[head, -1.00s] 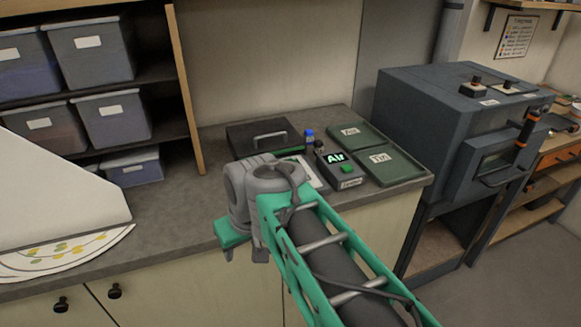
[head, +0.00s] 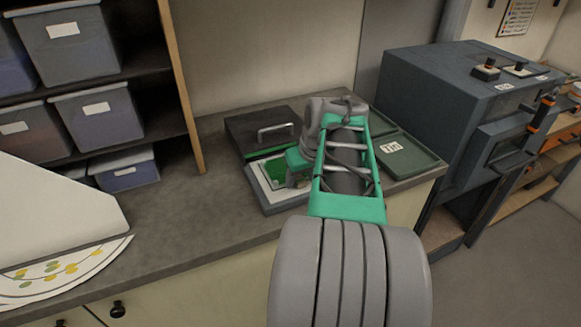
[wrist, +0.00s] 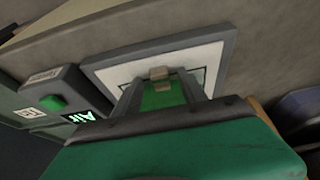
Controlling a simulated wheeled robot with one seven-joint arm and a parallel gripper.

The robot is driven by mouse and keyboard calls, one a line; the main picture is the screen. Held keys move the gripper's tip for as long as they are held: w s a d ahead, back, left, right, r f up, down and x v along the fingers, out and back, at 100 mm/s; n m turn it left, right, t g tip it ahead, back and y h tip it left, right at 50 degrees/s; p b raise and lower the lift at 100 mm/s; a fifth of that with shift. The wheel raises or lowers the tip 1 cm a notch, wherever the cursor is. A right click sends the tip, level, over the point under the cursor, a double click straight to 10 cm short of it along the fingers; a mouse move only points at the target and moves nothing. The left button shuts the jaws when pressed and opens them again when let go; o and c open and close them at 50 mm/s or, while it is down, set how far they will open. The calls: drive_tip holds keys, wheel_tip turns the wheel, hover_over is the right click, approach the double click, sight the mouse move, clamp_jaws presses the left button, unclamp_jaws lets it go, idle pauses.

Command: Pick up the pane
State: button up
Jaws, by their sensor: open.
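A green pane (head: 276,170) lies on the white bed of a grey-framed tray (head: 262,198) on the counter, partly hidden by my gripper. In the wrist view the green pane (wrist: 162,97) shows below small tan pieces, and the tray's grey frame (wrist: 130,59) surrounds the white bed. My gripper (head: 296,178) is open and low over the right part of the tray. In the wrist view my gripper (wrist: 162,80) is over the pane; I cannot tell whether it touches it.
A dark box with a handle (head: 262,133) stands behind the tray. A device reading "Air" (wrist: 62,95) sits beside the tray. Green trays (head: 412,160) lie to the right, near a large grey kiln-like cabinet (head: 425,85).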

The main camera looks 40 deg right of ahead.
clamp_jaws()
idle(0.5)
